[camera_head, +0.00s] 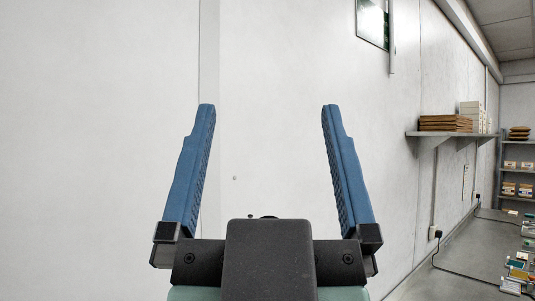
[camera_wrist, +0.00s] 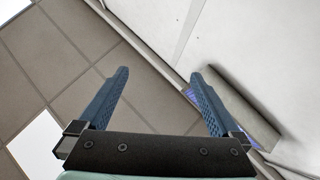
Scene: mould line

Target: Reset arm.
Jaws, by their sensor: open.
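My gripper (camera_head: 268,120) fills the lower middle of the head view, pointing up in front of a pale wall. Its two blue ridged fingers stand wide apart with nothing between them. The wrist view also shows my gripper (camera_wrist: 158,85) open and empty. Behind it there are ceiling tiles (camera_wrist: 60,60) on the left and a white wall (camera_wrist: 170,22) on the upper right. No part of the gripper touches anything in either view.
A shelf (camera_head: 440,134) with brown stacked boards (camera_head: 446,123) is on the wall at right. Below it a grey counter (camera_head: 450,280) holds small items and a cable. A shelving rack (camera_head: 517,172) stands at far right. Space around the gripper looks clear.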

